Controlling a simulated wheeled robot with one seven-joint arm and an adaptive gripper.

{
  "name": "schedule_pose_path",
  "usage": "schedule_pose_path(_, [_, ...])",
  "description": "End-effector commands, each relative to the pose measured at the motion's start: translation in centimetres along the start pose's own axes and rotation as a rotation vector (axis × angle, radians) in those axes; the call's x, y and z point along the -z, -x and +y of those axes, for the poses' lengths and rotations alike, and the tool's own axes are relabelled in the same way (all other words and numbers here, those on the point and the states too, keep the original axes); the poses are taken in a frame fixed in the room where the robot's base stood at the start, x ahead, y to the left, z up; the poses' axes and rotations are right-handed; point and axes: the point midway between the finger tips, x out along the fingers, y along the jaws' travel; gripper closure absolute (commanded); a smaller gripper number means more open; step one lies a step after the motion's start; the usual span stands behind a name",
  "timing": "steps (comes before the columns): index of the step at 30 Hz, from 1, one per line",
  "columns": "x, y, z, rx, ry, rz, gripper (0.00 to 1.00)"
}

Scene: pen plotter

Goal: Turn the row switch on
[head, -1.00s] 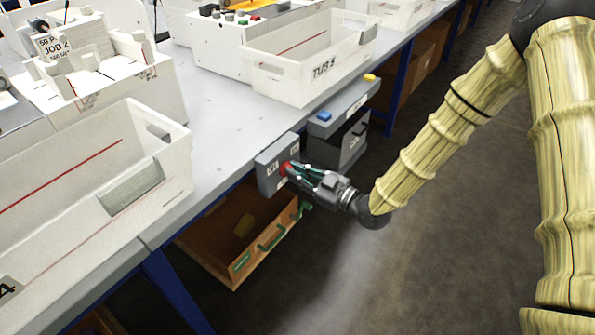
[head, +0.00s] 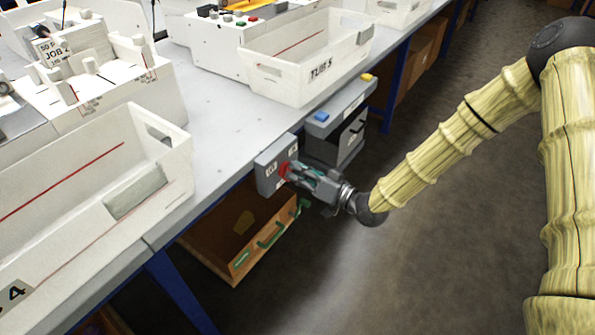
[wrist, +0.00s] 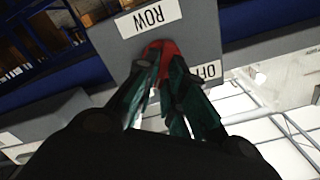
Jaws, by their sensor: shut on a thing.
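The row switch is a grey box (head: 269,176) on the table's front edge with a red handle (head: 285,170). In the wrist view its box (wrist: 200,32) carries a "ROW" label (wrist: 150,16) and an "OFF" label (wrist: 207,71), and the red handle (wrist: 160,48) sits between my fingertips. My gripper (head: 291,171) is shut on the red handle; it also shows in the wrist view (wrist: 163,62). The fingers hide part of the handle, and I cannot tell exactly which way it points.
A grey panel with a blue button (head: 322,116) and a yellow button is on the table edge to the right. An open wooden drawer (head: 235,255) is below the switch. White tubs (head: 300,75) stand on the table (head: 225,125). The floor at right is clear.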

Motion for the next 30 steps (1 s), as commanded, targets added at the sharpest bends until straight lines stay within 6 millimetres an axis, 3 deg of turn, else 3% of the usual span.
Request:
schedule_pose_path(10, [-0.04,0.05,0.21,-0.001,-0.149,0.000,1.00])
schedule_pose_path(27, [-0.07,0.05,0.25,-0.002,-0.178,0.000,1.00])
schedule_pose_path(28, [-0.07,0.06,0.25,-0.002,-0.178,0.000,0.85])
schedule_pose_path(30, [-0.06,0.05,0.24,-0.001,-0.178,0.000,0.72])
